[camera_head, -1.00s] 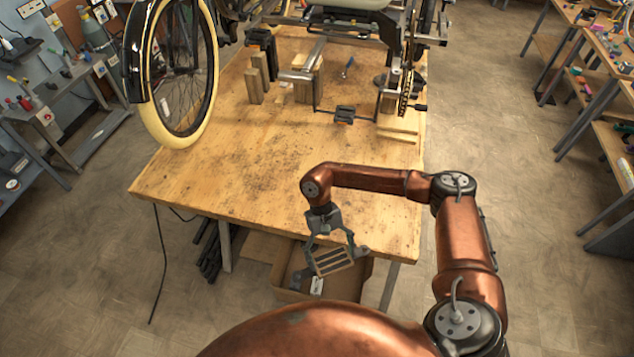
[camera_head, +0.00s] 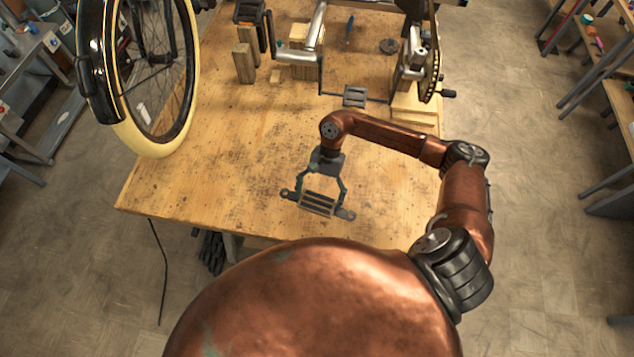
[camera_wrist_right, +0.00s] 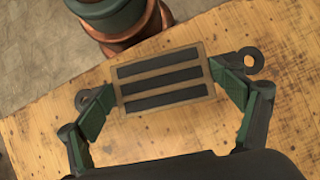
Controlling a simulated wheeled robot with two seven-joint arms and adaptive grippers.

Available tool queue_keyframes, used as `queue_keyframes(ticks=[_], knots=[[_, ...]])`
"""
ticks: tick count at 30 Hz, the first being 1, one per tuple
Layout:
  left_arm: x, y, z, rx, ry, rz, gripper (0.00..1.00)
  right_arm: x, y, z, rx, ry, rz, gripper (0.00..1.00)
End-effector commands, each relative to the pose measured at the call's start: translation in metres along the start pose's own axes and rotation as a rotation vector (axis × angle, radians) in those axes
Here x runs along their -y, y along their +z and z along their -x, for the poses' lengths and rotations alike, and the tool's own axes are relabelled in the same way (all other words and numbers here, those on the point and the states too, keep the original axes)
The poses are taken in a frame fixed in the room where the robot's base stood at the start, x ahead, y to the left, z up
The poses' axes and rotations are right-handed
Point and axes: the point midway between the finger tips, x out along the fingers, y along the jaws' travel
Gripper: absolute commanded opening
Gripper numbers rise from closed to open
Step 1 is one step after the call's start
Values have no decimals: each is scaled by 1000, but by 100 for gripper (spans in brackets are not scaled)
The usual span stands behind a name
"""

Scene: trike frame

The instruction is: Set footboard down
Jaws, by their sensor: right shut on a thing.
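The footboard (camera_head: 317,204) is a small flat tan plate with dark strips across it. My right gripper (camera_head: 318,203) is shut on it, with one finger at each short end. In the right wrist view, the footboard (camera_wrist_right: 163,78) sits between the two green-padded fingers, its striped face toward the camera. The wooden workbench (camera_head: 240,200) lies behind the footboard in both views, near the bench's front edge. I cannot tell whether the footboard touches the top. My left gripper is not in view.
A trike wheel with a cream tyre (camera_head: 155,145) stands at the left of the bench. Wooden blocks (camera_head: 244,62), a pedal (camera_head: 355,95) and the crank with chainring (camera_head: 430,65) are at the back. The bench's middle front is bare.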

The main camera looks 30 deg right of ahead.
Motion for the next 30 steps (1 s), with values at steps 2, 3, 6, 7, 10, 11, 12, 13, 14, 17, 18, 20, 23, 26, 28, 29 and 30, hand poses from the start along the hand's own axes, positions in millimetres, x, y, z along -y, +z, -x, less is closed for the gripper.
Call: queue_keyframes(ticks=[2,3,6,7,10,11,12,13,14,17,18,20,23,26,28,29,30], knots=[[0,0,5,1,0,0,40,-11,-16,10,3,-107,-194,47],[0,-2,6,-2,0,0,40,-14,-26,16,2,-160,-288,47],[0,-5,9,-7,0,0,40,-24,-57,33,7,-285,-521,47],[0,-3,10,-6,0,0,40,-28,-66,39,7,-321,-587,47],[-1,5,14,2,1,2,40,-45,-96,59,8,-433,-794,47],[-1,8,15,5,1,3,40,-51,-104,65,8,-464,-849,47],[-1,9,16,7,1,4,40,-59,-113,72,6,-502,-917,47],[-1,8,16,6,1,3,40,-66,-119,78,5,-530,-962,47],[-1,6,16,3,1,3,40,-72,-124,84,5,-554,-1005,47],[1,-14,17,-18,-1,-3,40,-90,-137,98,5,-619,-1118,47],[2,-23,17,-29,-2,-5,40,-95,-141,103,5,-638,-1150,47],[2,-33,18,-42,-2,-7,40,-100,-145,107,5,-658,-1184,47],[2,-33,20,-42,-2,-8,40,-97,-145,107,7,-673,-1207,47],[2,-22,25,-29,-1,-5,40,-84,-138,97,11,-676,-1208,47],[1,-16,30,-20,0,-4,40,-72,-132,86,11,-676,-1206,47],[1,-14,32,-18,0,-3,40,-67,-129,81,12,-676,-1207,47],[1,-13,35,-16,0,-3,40,-60,-126,75,12,-676,-1207,47]])
